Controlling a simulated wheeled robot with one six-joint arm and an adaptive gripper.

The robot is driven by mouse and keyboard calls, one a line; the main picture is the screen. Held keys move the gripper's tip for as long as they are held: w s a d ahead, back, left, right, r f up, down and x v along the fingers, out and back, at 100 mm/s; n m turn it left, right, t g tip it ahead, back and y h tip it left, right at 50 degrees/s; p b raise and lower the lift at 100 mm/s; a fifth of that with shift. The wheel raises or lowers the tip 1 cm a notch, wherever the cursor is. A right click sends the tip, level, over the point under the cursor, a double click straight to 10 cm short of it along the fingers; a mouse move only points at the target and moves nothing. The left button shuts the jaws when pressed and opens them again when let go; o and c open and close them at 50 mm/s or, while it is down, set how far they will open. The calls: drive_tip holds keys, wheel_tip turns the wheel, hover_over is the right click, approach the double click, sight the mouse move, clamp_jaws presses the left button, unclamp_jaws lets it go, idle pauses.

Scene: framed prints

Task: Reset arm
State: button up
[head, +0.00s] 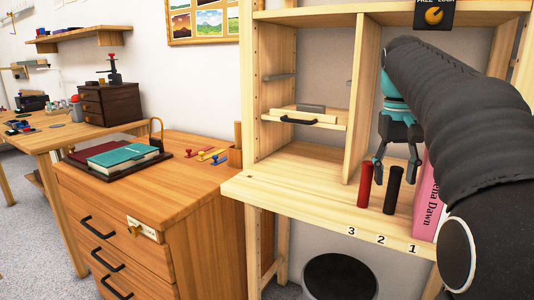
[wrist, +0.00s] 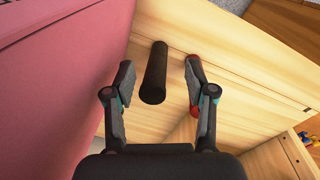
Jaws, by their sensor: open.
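My gripper (head: 396,172) is open and empty, pointing down above the shelf with the numbered front edge. A black cylinder (head: 393,190) stands upright just below it, near label 2. In the wrist view the black cylinder (wrist: 154,74) shows between the spread fingers (wrist: 160,78); I cannot tell whether they touch it. A red cylinder (head: 364,184) stands upright near label 3; in the wrist view it is mostly hidden behind the right finger. A pink book (head: 427,205) stands near label 1, partly covered by my arm, and fills the left of the wrist view (wrist: 60,60).
A vertical divider (head: 361,95) stands left of my gripper. A wooden cabinet (head: 190,195) at left carries books on a tray and coloured stamps. A dark bin (head: 340,277) sits below the shelf.

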drive_tip(key=s+a+f+n+t, duration=0.1)
drive_tip(key=s+a+f+t, duration=0.2)
drive_tip(key=s+a+f, duration=0.3)
drive_tip(key=s+a+f+n+t, duration=0.1)
drive_tip(key=s+a+f+t, duration=0.1)
drive_tip(key=s+a+f, duration=0.5)
drive_tip(key=s+f, duration=0.6)
drive_tip(key=shift+s+f+t+y, duration=0.35)
drive_tip(key=shift+t+y, duration=0.05)
drive_tip(key=shift+a, duration=0.1)
